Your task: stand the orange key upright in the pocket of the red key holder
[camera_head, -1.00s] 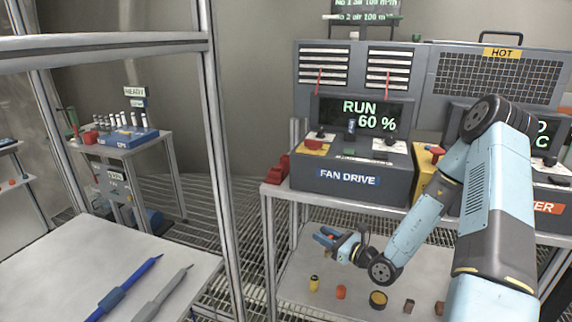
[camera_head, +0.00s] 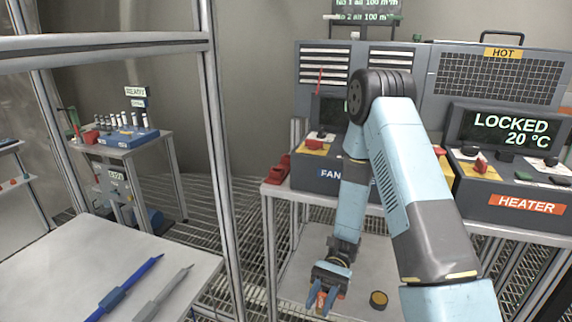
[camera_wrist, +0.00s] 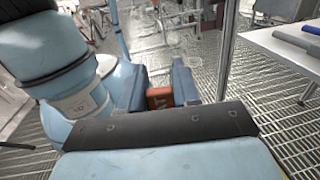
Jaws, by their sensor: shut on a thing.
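My gripper (camera_head: 322,299) is low over the lower shelf, pointing down, and its blue fingers are shut on a small orange piece (camera_head: 320,300), which I take for the orange key. In the wrist view the orange piece (camera_wrist: 160,98) sits between the two blue fingers (camera_wrist: 159,92), with pale marks on its face. Most of it is hidden, so its full shape and tilt cannot be told. A red holder (camera_head: 277,169) stands at the left end of the bench top, beside the fan drive. I take it for the key holder; its pocket cannot be made out.
The fan drive (camera_head: 328,176) and the heater (camera_head: 520,205) stand on the bench, partly behind my arm. A dark round container with a tan top (camera_head: 379,299) is right of my gripper. A metal post (camera_head: 212,130) and a table with pens (camera_head: 125,287) are at left.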

